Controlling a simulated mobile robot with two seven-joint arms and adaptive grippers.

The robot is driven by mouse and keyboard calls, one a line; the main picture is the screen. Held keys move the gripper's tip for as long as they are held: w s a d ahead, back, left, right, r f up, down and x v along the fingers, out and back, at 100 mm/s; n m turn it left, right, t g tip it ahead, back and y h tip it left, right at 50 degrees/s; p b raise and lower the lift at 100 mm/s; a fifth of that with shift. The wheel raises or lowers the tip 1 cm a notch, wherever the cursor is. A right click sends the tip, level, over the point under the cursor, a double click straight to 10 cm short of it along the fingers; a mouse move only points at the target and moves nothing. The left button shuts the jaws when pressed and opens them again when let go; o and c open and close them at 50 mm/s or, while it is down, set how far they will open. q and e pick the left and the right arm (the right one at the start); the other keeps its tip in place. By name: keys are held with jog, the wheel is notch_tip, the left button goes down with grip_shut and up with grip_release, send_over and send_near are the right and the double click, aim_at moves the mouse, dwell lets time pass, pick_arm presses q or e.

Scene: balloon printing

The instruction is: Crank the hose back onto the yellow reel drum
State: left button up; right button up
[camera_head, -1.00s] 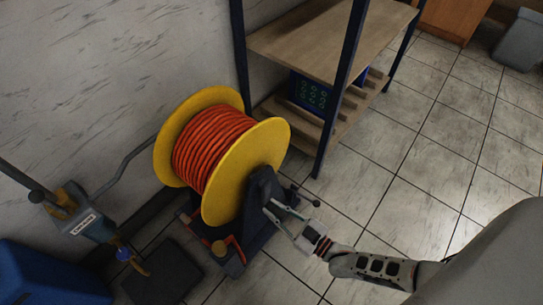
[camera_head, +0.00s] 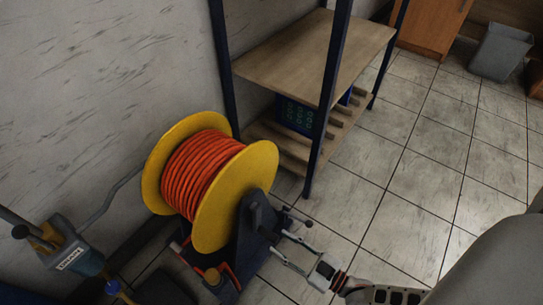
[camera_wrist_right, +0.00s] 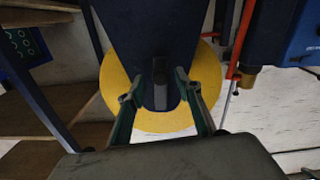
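The yellow reel drum (camera_head: 237,200) stands on a dark blue frame (camera_head: 250,240), wound with orange-red hose (camera_head: 195,172). A dark crank with a small knob (camera_head: 308,223) sticks out on the stand's near right side. My right gripper (camera_head: 279,246) is in front of the stand, just below the crank, with its two fingers apart. In the right wrist view, the open fingers (camera_wrist_right: 155,88) point at the dark stand, with the yellow flange (camera_wrist_right: 165,121) behind. A narrow dark grey post (camera_wrist_right: 160,92) shows between them; I cannot tell if they touch it. My left gripper is not in view.
A wooden shelf (camera_head: 300,55) with dark posts stands behind the reel, holding a blue box (camera_head: 295,115) low down. A blue-grey device (camera_head: 75,255) is at the lower left. A grey bin (camera_head: 502,50) is far right. Tiled floor right of the shelf is clear.

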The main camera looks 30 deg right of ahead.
jog(key=v, duration=0.5)
jog(key=shift+s+d, duration=0.1)
jog(key=shift+s, duration=0.1)
dwell(0.3)
